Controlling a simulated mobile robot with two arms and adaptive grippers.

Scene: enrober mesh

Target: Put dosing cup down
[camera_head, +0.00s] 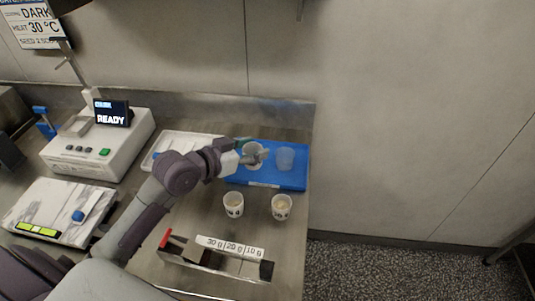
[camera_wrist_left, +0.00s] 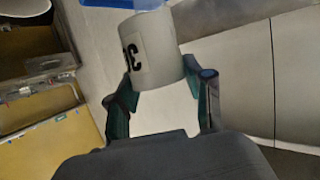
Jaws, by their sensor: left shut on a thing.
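The white dosing cup (camera_head: 253,151) is between the fingers of my left gripper (camera_head: 250,157), over the left part of the blue mat (camera_head: 296,182). In the left wrist view, the cup (camera_wrist_left: 152,50) carries a black-printed label, partly turned away. The left gripper (camera_wrist_left: 164,78) has one finger on each side of the cup and is shut on it. The cup looks tilted in that view, and a bit of blue shows beyond it. I cannot tell whether its base touches the mat. My right gripper is not in view.
A translucent cup (camera_head: 285,158) stands on the mat to the right. Two white cups (camera_head: 233,205) (camera_head: 281,207) stand in front of the mat. A rack labelled 30 g, 20 g and 10 g (camera_head: 230,246) is nearer. A white machine (camera_head: 75,155) reading READY is left.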

